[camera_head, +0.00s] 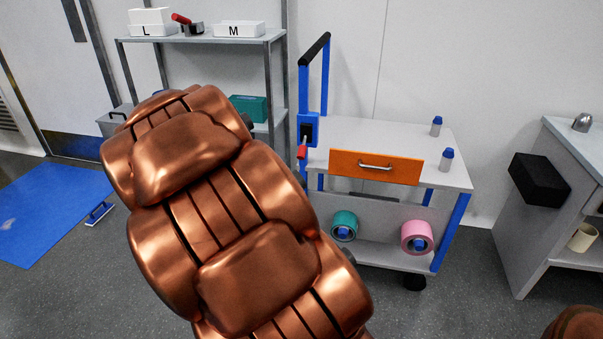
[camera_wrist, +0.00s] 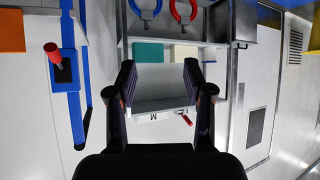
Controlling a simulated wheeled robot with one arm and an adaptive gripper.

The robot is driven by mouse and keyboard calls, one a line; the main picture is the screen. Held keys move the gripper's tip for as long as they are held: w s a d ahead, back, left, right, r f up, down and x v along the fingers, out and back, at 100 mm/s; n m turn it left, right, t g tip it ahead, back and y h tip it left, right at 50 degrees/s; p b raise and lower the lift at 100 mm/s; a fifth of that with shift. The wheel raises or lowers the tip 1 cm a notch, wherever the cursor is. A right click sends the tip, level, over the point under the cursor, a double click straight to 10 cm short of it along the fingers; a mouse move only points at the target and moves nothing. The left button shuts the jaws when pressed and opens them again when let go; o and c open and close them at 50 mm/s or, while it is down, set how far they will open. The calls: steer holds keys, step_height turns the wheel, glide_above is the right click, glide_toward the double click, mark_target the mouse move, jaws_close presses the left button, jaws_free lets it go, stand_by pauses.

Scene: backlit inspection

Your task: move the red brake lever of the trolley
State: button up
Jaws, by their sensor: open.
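The trolley (camera_head: 335,133) has a grey top and blue legs, and stands right of my arm in the head view. Its red brake lever (camera_head: 302,152) sticks out low from a blue housing on the blue handle post at the trolley's left end. In the wrist view, which looks upside down, the red lever (camera_wrist: 53,52) stands out from a black slot in the blue post at the left. My gripper (camera_wrist: 160,78) is open and empty, apart from the lever, with the lever left of its fingers. My copper arm hides the gripper in the head view.
A shelf (camera_head: 200,38) with white bins marked L and M and a red-handled item stands behind. The trolley carries an orange drawer (camera_head: 345,168), two blue-capped bottles and teal and pink rolls. A grey cabinet (camera_head: 535,220) stands right. A blue mat (camera_head: 50,205) lies left.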

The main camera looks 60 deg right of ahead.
steer(key=s+d+f+m+g+h+b, duration=0.15)
steer(key=d+f+h+b, duration=0.4)
steer(key=d, duration=0.65)
steer(key=m+g+h+b, duration=0.2)
steer(key=h+b, duration=0.2)
steer(key=b, duration=0.1)
glide_toward(300, 157)
steer(key=w+x, duration=0.1)
steer(key=x, duration=0.3)
steer(key=shift+s+d+m+b, duration=0.2)
steer(key=shift+s+m+b, duration=0.15)
steer(key=shift+s, duration=0.05)
steer(key=b+x, duration=0.1)
steer(key=x, duration=0.5)
steer(key=shift+b, duration=0.4)
steer(key=shift+x, duration=0.8)
steer(key=shift+r, duration=0.1)
jaws_close()
